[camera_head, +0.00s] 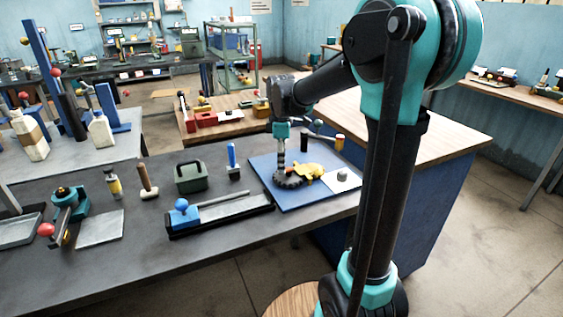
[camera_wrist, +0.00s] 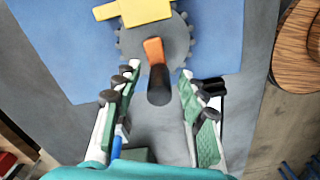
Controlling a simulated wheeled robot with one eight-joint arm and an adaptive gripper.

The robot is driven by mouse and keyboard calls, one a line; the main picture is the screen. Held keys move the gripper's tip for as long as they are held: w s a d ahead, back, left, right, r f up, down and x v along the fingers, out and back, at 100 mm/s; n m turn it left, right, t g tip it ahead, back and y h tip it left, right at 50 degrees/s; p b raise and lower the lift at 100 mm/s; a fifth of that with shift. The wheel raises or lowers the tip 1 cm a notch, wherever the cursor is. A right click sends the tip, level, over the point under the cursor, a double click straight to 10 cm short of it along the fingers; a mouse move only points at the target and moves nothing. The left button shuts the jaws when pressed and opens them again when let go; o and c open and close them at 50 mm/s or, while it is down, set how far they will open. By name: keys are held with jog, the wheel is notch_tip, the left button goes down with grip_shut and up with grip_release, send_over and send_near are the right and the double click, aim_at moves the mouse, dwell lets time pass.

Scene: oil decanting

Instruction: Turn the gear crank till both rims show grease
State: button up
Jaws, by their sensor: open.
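The grey toothed gear (camera_wrist: 178,48) lies on a blue board (camera_wrist: 85,50) in the wrist view, with a yellow block (camera_wrist: 145,11) over its far edge. The crank handle (camera_wrist: 157,84), black with an orange part, rises from the gear toward the camera. My gripper (camera_wrist: 159,74) is open, one finger on each side of the handle, with gaps on both sides. In the head view the gear (camera_head: 289,180) and yellow part (camera_head: 309,172) sit on the board (camera_head: 298,202), below my gripper (camera_head: 281,158). I cannot make out grease on any rim.

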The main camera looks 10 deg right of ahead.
notch_tip(320, 180, up, 12)
dwell(0.5)
